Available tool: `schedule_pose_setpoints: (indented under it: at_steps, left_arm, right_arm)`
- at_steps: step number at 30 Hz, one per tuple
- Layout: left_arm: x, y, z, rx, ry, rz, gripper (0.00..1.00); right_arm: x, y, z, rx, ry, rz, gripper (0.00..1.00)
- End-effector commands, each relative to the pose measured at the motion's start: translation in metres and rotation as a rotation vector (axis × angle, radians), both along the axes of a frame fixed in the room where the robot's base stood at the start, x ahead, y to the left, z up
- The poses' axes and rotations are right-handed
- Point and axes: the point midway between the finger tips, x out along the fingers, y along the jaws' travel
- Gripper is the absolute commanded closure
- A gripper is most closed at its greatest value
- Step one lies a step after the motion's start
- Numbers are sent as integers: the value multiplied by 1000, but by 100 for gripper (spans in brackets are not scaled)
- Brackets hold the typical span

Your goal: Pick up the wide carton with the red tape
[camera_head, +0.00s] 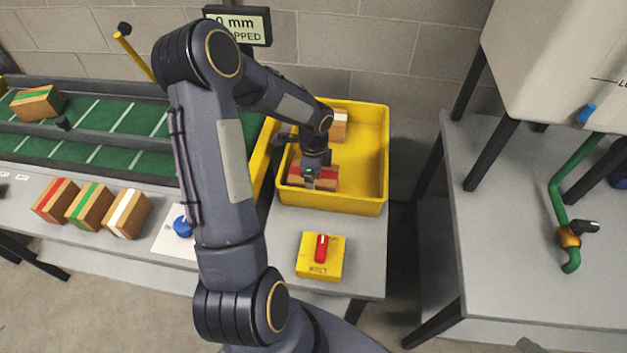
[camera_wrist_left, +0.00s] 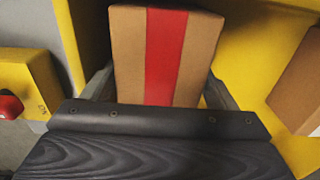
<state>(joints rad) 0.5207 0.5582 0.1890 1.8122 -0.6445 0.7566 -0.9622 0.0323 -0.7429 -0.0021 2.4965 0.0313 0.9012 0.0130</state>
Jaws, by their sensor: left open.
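The carton with the red tape (camera_head: 327,174) lies in the yellow bin (camera_head: 352,205), near its front left. In the left wrist view the carton (camera_wrist_left: 194,60) is brown with a red band down its middle and fills the space between the fingers. My left gripper (camera_head: 309,180) is open over it, one finger on each side. The fingertips are partly hidden by the carton, and I cannot tell whether they touch it. My right gripper is not in view.
Another carton with white tape (camera_head: 340,125) lies at the back of the bin. Small cartons with red (camera_head: 55,200), green (camera_head: 89,206) and white (camera_head: 127,213) tape stand left on the bench. A yellow box with a red switch (camera_head: 320,262) sits before the bin.

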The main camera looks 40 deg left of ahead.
Motion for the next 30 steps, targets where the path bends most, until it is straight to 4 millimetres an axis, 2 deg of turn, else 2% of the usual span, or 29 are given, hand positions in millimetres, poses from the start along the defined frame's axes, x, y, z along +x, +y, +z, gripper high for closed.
schedule_pose_setpoints:
  at_steps: [6, 15, 16, 23, 26, 30]
  left_arm:
    - [0, 0, -1, 0, 0, 0, 20]
    - [0, 0, -1, 0, 0, 0, 59]
    - [0, 0, 0, 1, -2, 0, 61]
    - [1, 0, 2, 1, -3, 1, 61]
    - [1, 1, 11, 3, -4, 1, 61]
    - [2, 1, 37, 4, -7, 2, 61]
  right_arm:
    - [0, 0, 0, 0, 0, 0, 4]
    - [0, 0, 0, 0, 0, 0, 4]
    - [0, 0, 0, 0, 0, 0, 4]
    - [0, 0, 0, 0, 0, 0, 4]
    - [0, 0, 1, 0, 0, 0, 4]
    - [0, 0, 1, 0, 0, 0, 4]
